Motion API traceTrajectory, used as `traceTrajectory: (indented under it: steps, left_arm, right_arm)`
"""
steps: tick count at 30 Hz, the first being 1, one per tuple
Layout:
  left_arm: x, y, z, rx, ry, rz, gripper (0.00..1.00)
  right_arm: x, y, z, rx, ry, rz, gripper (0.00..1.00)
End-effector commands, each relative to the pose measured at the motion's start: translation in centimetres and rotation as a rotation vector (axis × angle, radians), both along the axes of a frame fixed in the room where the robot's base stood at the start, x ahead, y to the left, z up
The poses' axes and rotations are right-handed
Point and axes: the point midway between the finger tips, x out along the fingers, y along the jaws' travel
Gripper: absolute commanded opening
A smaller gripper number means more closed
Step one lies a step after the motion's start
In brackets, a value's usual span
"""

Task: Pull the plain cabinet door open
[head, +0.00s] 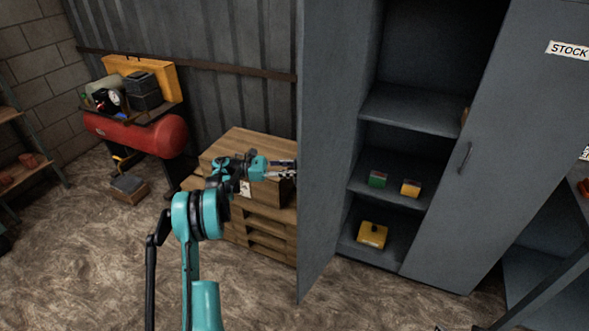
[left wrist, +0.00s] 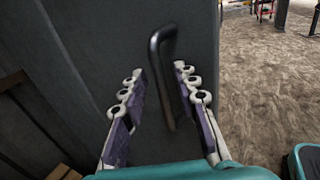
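The plain cabinet door (head: 332,140) is the unlabelled left door of the grey cabinet. It stands swung wide open, with shelves visible beside it. Its dark bar handle (left wrist: 160,75) shows in the left wrist view; in the head view the handle is hidden on the door's far face. My left gripper (head: 289,170) is at that outer face, close to the door's edge in the picture. In the left wrist view my left gripper (left wrist: 158,72) has its fingers apart, with the handle between them and gaps visible. My right gripper is not clearly in view.
The right door (head: 490,150), labelled STOCK, is closed. Small boxes and a yellow case (head: 372,235) sit on the shelves. A wooden crate stack (head: 262,230) stands beside my left arm. A red compressor (head: 135,135) is at the back left. The floor at left is mostly clear.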

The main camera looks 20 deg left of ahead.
Motion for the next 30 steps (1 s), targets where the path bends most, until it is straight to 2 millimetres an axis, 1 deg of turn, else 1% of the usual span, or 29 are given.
traceTrajectory:
  steps: [5, 8, 11, 18, 21, 25, 30]
  left_arm:
    - [0.0, 0.0, 0.0, -0.001, 0.0, 0.0, 0.3]
    - [-0.2, 0.5, 0.0, -0.001, 0.0, 0.001, 0.3]
    - [-0.8, 1.8, 0.0, -0.001, 0.0, 0.003, 0.3]
    - [-3.1, 6.6, 0.0, 0.0, 0.0, 0.003, 0.3]
    - [-4.0, 8.3, 0.0, 0.0, 0.0, 0.003, 0.3]
    - [-4.7, 9.9, 0.0, 0.0, 0.0, 0.001, 0.3]
    - [-5.2, 10.8, 0.0, 0.0, 0.0, -0.001, 0.3]
  right_arm:
    - [0.0, 0.0, 0.0, 0.0, 0.0, 0.0, 0.4]
    - [0.0, 0.0, 0.0, 0.0, 0.0, 0.0, 0.4]
    - [0.0, 0.0, 0.0, 0.0, 0.0, 0.0, 0.4]
    - [0.0, 0.0, 0.0, 0.0, 0.0, 0.0, 0.4]
    - [0.0, 0.0, 0.0, 0.0, 0.0, 0.0, 0.4]
    - [0.0, 0.0, 0.0, 0.0, 0.0, 0.0, 0.4]
    - [0.0, 0.0, 0.0, 0.0, 0.0, 0.0, 0.4]
